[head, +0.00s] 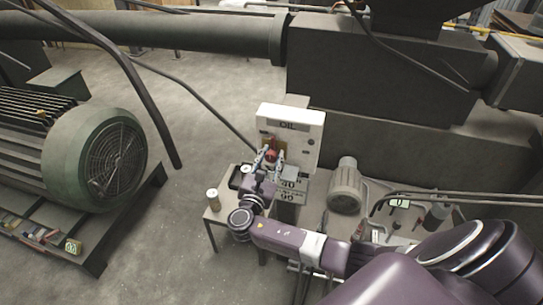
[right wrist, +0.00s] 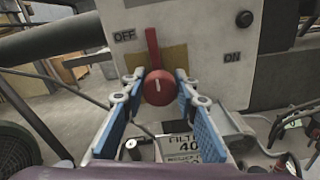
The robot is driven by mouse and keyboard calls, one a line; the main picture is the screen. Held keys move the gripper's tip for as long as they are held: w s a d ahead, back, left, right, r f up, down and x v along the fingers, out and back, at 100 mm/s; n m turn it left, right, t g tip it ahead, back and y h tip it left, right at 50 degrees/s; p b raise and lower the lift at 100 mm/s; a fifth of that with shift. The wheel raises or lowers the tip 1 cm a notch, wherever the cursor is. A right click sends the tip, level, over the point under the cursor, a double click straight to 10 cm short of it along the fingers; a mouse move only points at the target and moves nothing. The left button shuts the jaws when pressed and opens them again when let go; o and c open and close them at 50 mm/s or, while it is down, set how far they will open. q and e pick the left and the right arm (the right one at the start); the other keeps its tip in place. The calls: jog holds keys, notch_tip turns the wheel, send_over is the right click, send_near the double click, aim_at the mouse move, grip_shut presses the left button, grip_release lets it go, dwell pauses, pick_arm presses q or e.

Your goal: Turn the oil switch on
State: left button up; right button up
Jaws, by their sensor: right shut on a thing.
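The oil switch is a red round knob (right wrist: 159,87) with a red lever (right wrist: 152,46) that points nearly straight up, between the OFF label (right wrist: 124,37) on the left and the ON label (right wrist: 232,57) on the right. It sits on the front of a white box marked OIL (head: 291,124). My right gripper (head: 270,158) is at the box front, its blue-padded fingers on the knob's left and right sides. It is shut on the knob; the exact contact is hard to see. My left gripper is not in view.
A small table (head: 213,233) with a can (head: 213,199) stands left of the box. A grey motor (head: 346,186) and tools lie to its right. A big green motor (head: 95,150) is at the left. A thick pipe (head: 170,31) runs behind. Floor at centre left is clear.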

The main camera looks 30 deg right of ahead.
jog(key=shift+f, duration=0.1)
jog(key=m+b, duration=0.1)
jog(key=m, duration=0.1)
jog(key=m+b, duration=0.1)
jog(key=b, duration=0.1)
jog(key=shift+f+m, duration=0.2)
jog(key=shift+m, duration=0.2)
jog(key=m+b, duration=0.2)
jog(key=shift+s+m, duration=0.1)
jog(key=shift+m, duration=0.3)
jog(key=m+b, duration=0.4)
jog(key=b, duration=0.1)
jog(key=m+b, duration=0.4)
jog(key=shift+d+f+m+b, duration=0.1)
jog(key=shift+f+m+b, duration=0.1)
jog(key=shift+m+b, duration=0.2)
jog(key=shift+r+m+b, duration=0.15)
jog(key=shift+m+b, duration=1.25)
jog(key=shift+b, duration=0.05)
